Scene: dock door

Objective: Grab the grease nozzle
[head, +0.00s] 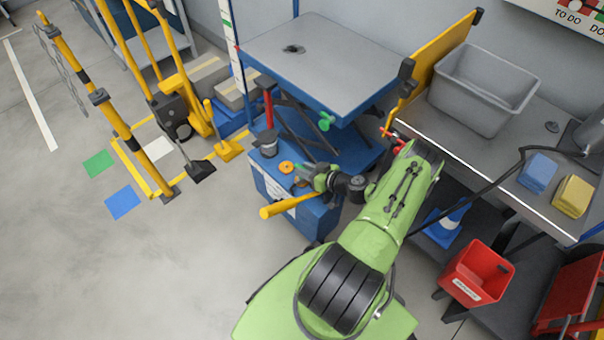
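I cannot pick out the grease nozzle for certain. A small dark piece (293,48) lies on the grey top of the blue lift table, and another small dark piece (552,126) lies on the workbench; both are too small to name surely. My gripper (305,174) is low over the blue box (312,222), beside an orange ring (286,168) on the box's top. The gripper is small in view and partly hidden by my wrist, so I cannot tell whether its fingers are open or hold anything.
The blue lift table (320,60) stands behind the box. A grey bin (483,88), a blue block (538,172) and a yellow block (573,196) are on the workbench at right. A red bin (476,274) sits below.

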